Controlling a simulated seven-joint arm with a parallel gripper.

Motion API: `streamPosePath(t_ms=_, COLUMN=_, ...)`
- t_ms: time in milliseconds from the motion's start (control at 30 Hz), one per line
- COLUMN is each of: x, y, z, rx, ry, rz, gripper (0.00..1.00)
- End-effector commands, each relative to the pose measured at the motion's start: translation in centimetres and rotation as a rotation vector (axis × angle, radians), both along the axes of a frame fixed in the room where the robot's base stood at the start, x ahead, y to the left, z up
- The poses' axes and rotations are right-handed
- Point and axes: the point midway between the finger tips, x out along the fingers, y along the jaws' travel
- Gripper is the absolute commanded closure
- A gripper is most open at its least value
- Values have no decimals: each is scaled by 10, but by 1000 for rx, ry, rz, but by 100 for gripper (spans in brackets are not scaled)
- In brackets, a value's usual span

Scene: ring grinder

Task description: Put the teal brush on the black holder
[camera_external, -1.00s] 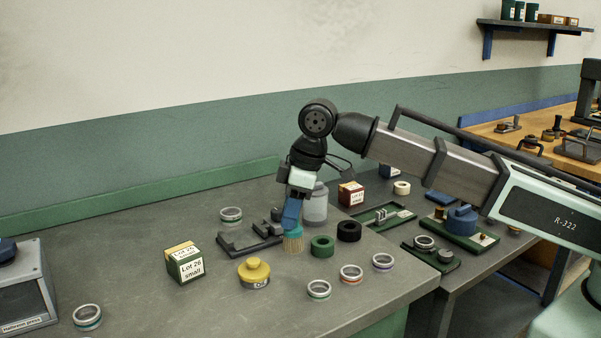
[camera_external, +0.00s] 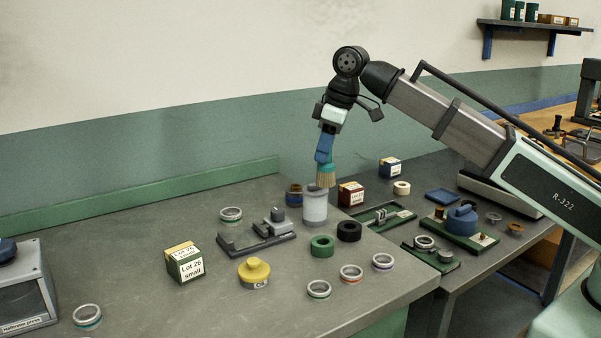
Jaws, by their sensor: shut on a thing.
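The teal brush (camera_external: 326,171) has a teal top and pale tan bristles pointing down. My gripper (camera_external: 325,158), with blue fingers, is shut on the brush's upper part and holds it in the air. In the picture the bristles appear just above the grey-white canister; I cannot tell whether they touch it. A black, round, ring-like piece (camera_external: 349,232), which looks like the black holder, stands on the grey table below and to the right of the brush. Nothing is seen on it.
A green ring-like piece (camera_external: 322,246) stands beside the black one. The grey-white canister (camera_external: 315,208), a dark fixture (camera_external: 256,240) and a red box (camera_external: 351,194) are close by. A yellow-topped piece (camera_external: 254,271) and several metal rings stand in front.

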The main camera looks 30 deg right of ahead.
Motion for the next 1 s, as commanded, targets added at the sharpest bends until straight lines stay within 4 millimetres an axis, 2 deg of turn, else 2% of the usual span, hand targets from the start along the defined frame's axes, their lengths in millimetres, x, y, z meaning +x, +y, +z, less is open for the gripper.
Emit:
streamPosePath(t_ms=33, x=-2, y=-15, z=2, rx=2, ry=-1, rz=-12, gripper=100)
streamPosePath(t_ms=100, x=-7, y=-30, z=4, rx=2, ry=0, rz=-15, gripper=100)
streamPosePath(t_ms=200, x=-24, y=-42, z=4, rx=3, ry=0, rz=31, gripper=100)
streamPosePath(t_ms=333, x=-39, y=-45, z=-2, rx=1, ry=1, rz=117, gripper=100)
streamPosePath(t_ms=633, x=-42, y=-45, z=-9, rx=1, ry=2, rz=214, gripper=100)
streamPosePath(t_ms=1000, x=-43, y=-45, z=-60, rx=1, ry=2, rz=215, gripper=100)
